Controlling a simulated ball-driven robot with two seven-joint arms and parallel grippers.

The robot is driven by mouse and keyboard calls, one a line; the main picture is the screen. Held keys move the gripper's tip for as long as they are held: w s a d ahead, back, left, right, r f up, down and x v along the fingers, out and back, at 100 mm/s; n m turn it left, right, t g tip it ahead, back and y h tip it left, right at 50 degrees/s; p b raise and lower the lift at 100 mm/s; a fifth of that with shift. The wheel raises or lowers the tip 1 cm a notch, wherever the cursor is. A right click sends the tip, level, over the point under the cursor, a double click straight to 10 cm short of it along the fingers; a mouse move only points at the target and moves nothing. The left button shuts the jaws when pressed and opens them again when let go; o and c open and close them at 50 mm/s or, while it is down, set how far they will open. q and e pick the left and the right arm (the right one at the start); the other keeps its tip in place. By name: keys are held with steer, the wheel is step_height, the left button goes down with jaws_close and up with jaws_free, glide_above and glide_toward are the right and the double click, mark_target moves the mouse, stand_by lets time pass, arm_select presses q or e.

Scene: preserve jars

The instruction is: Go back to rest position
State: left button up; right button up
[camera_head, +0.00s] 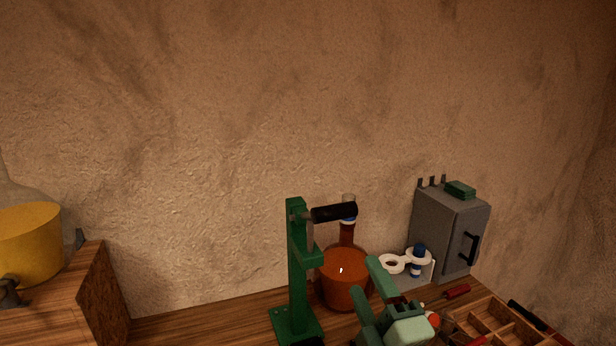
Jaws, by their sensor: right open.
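My right gripper (369,284) shows at the bottom, right of centre, as green fingers on a pale green body. Its fingers are apart and I see nothing held between them. It is in front of a round amber flask (342,272) and hides part of its lower right side; I cannot tell if they touch. My left gripper is not in view.
A green lever stand (297,270) with a black handle (334,212) is left of the flask. A grey cabinet (447,232), a wooden divided tray (490,312) and a screwdriver-like red handle (457,291) are right. A yellow pot (30,243) is far left.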

steer(key=s+d+f+m+g+h, duration=0.3)
steer(key=d+f+m+h, duration=0.1)
steer(key=d+f, duration=0.35)
steer(key=s+d+f+m+g+h, duration=0.35)
steer(key=d+f+m, duration=0.2)
steer(key=f, duration=0.25)
steer(key=s+d+f+m+g+h, duration=0.3)
steer(key=s+d+f+g, duration=0.5)
steer(key=s, duration=0.4)
steer(key=s+a+f+g+y+b, duration=0.1)
steer(key=s+a+f+y+b, duration=0.15)
steer(key=f, duration=1.25)
steer(key=s+a+f+g+y+b, duration=0.1)
steer(key=s+a+f, duration=0.15)
steer(key=f, duration=1.35)
steer(key=s+f+m+g+y+b, duration=0.1)
steer(key=s+f+m+g+b, duration=0.1)
steer(key=s+f, duration=1.6)
steer(key=shift+s+m+g+b, duration=0.3)
steer(key=shift+s+m+g, duration=0.1)
steer(key=shift+m, duration=0.25)
